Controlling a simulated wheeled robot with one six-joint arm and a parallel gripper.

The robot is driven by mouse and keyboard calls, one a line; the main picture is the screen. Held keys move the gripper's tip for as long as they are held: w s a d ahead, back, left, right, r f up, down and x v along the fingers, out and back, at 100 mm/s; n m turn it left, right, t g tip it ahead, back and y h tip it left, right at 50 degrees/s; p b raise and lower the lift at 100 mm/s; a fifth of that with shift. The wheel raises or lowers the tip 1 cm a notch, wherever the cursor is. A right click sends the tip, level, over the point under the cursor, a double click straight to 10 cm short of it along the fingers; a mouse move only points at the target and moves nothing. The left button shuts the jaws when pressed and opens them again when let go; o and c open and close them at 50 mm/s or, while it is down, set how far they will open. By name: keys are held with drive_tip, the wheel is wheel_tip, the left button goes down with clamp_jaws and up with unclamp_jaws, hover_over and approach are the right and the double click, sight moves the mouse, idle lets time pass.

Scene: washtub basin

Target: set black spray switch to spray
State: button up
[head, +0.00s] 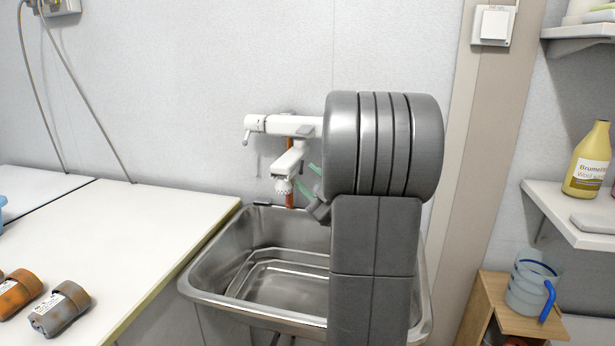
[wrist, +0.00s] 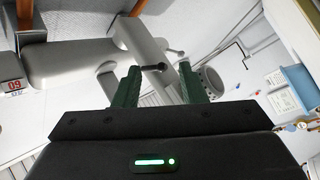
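The white wall faucet (head: 285,125) has a downward spray head (head: 283,186) over the basin. My gripper (head: 308,179) is just right of the spray head. In the wrist view, my gripper (wrist: 160,82) is open, its two green fingers apart. A small dark lever (wrist: 152,67), which looks like the black spray switch, shows in the gap between the fingers, nearer the left one. It stands against the grey-white faucet body (wrist: 145,42). I cannot tell whether a finger touches it. The switch cannot be made out in the head view.
The steel basin (head: 270,275) lies below the faucet, partly hidden by my arm. A white counter (head: 130,235) with two capped bottles is at the left. A shelf (head: 570,215) with a yellow bottle (head: 588,160) is at the right, above a pitcher (head: 532,287).

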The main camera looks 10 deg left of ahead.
drive_tip(key=shift+w+a+r, duration=0.15)
drive_tip(key=shift+w+a, duration=0.2)
drive_tip(key=shift+a, duration=0.05)
